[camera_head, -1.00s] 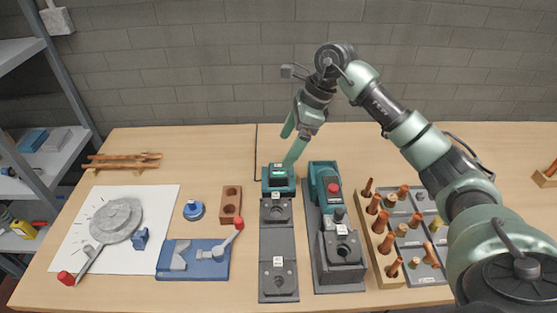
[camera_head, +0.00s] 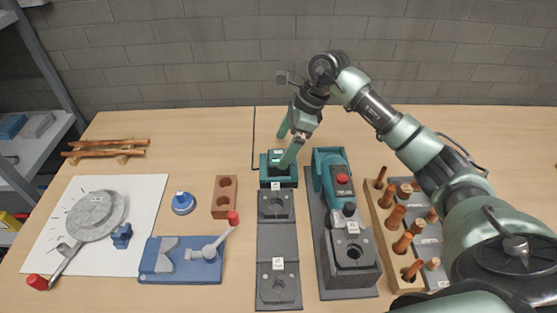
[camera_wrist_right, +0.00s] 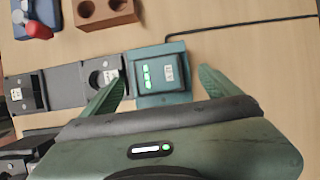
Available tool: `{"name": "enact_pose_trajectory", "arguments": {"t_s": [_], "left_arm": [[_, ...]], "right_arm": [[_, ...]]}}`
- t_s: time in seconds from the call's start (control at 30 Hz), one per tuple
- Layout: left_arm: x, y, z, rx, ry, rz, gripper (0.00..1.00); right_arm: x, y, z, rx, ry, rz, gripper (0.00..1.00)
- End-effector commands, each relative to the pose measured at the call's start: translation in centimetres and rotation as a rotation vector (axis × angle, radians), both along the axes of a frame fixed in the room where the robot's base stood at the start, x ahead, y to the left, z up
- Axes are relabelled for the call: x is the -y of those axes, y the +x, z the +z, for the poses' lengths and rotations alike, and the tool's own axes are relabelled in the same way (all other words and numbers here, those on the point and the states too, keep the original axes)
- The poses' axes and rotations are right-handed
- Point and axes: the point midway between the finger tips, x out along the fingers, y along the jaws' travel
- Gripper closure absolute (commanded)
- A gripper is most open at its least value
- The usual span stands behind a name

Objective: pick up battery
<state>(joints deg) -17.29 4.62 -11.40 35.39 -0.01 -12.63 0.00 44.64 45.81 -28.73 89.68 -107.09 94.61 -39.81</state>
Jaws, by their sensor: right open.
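The battery (camera_wrist_right: 160,74), a dark block with green lights and a pale label, sits in a teal charger (camera_head: 278,182) at the back middle of the bench. In the head view the battery is partly hidden by a finger. My right gripper (camera_head: 285,146) is open and hangs over the charger. In the right wrist view its two green fingers (camera_wrist_right: 161,80) are spread, one towards each side of the battery, with nothing between them gripped. I cannot tell how high the fingertips are above it. My left gripper is not in view.
Dark fixture plates (camera_head: 277,237) lie in front of the charger. A teal and black machine with a red button (camera_head: 342,179) stands close on the right. A rack of copper pegs (camera_head: 380,225) is farther right. A blue fixture (camera_head: 160,262) and a brown block (camera_head: 224,197) lie left.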

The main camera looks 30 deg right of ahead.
Motion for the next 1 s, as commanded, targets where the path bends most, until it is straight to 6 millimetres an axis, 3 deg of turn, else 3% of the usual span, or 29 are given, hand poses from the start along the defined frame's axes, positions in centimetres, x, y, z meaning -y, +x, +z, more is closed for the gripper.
{"name": "enact_pose_trajectory", "arguments": {"t_s": [0.1,0.23,0.53,0.83,0.87,1.0], "left_arm": [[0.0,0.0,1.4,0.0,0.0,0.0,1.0],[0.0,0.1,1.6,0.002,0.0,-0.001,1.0],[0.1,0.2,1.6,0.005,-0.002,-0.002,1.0],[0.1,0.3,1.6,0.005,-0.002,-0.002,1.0],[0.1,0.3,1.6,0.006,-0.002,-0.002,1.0],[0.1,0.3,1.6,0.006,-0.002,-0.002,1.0]], "right_arm": [[-0.3,-0.5,-1.7,-0.007,0.001,0.001,0.09],[-0.9,-0.1,-3.2,-0.003,0.001,0.0,0.09],[-1.0,0.0,-3.7,0.0,-0.001,0.0,0.12],[-1.0,0.0,-3.7,0.0,-0.001,0.0,0.95],[-1.0,0.1,-3.6,0.002,-0.001,0.0,1.0],[-1.0,0.1,-3.6,0.002,-0.001,0.0,1.0]]}}
